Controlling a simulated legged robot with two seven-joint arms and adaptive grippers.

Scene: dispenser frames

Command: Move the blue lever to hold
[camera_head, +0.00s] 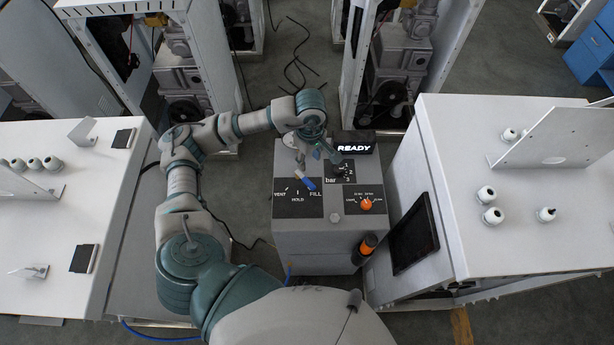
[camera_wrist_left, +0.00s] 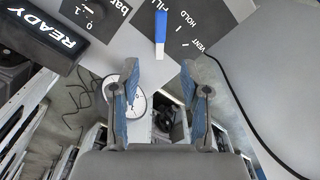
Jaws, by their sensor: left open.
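The blue lever (camera_head: 309,185) is on the black VENT/HOLD/FILL plate (camera_head: 290,211) on top of the grey dispenser box. Its blue end points toward the FILL mark, right of HOLD. In the left wrist view the lever (camera_wrist_left: 161,27) shows as a blue handle with a silver stem, close to the FILL lettering. My left gripper (camera_wrist_left: 159,76) is open and empty. Its two fingertips point toward the lever, which lies ahead of the gap and apart from them. In the head view the left gripper (camera_head: 304,160) is just behind the lever, partly hidden by its wrist. My right gripper is out of view.
A READY display (camera_head: 354,148), a bar selector (camera_head: 341,172) and an orange knob (camera_head: 366,204) sit close right of the lever. White tables stand left (camera_head: 50,220) and right (camera_head: 535,230). A dark tablet (camera_head: 413,232) leans on the right table's side.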

